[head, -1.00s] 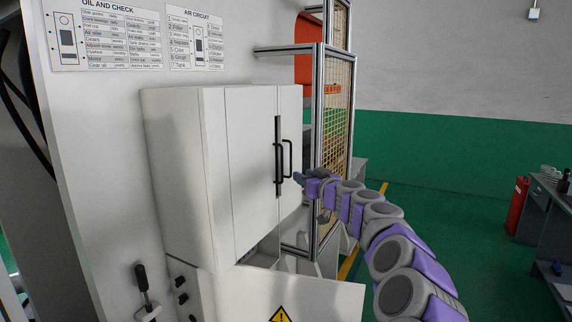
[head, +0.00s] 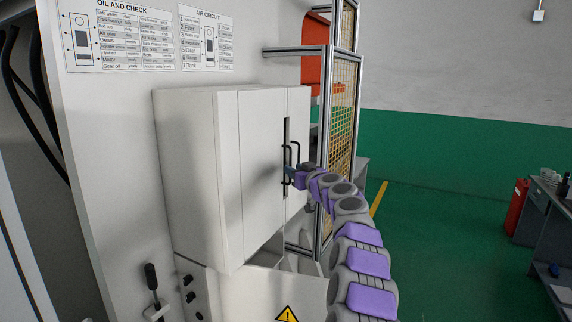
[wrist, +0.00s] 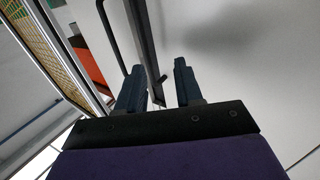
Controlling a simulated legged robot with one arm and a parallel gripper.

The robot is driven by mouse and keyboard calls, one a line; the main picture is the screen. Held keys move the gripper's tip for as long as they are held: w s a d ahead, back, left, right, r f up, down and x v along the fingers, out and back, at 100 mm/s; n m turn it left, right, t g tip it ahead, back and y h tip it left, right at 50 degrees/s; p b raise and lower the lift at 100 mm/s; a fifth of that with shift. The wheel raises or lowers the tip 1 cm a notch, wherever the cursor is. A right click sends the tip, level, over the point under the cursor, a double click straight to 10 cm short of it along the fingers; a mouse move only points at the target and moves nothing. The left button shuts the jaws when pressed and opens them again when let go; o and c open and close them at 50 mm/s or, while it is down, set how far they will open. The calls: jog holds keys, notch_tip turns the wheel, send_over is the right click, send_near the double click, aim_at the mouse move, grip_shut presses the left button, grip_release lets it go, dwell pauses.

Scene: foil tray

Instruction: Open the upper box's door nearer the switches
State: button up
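The upper box (head: 185,165) is a white cabinet on the wall with two doors. The door nearer the switches (head: 262,170) is the wider left one and looks shut. Its black bar handle (head: 285,140) stands beside the other door's handle (head: 298,152). The switches (head: 188,282) are black knobs on the lower box. My gripper (head: 288,176) is at the lower part of the handles. In the wrist view my gripper (wrist: 158,68) is open, with a dark bar (wrist: 143,45) between its fingers; another bar (wrist: 109,35) lies outside the left finger. Contact is unclear.
A mesh-fenced frame (head: 342,115) stands close to the right of the box. The lower box (head: 245,298) with a warning sign is below. Green floor (head: 440,250) between is clear.

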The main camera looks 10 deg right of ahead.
aim_at(290, 164)
jog(key=p+x, duration=0.1)
jog(key=p, duration=0.1)
jog(key=p+x, duration=0.4)
jog(key=shift+w+d+r+p, duration=0.2)
jog(key=shift+w+d+p, duration=0.1)
jog(key=shift+p, duration=0.1)
jog(key=shift+w+d+f+p, duration=0.15)
jog(key=shift+w+d, duration=0.05)
jog(key=shift+d, duration=0.35)
jog(key=shift+w+d+f+p, duration=0.1)
jog(key=shift+w+d+p, duration=0.1)
jog(key=shift+d, duration=0.3)
jog(key=shift+a, duration=0.95)
jog(key=c, duration=0.3)
jog(key=shift+c, duration=0.9)
jog(key=shift+d, duration=0.1)
jog(key=shift+c, duration=0.7)
jog(key=shift+d, duration=0.5)
grip_shut()
jog(key=shift+a, duration=0.35)
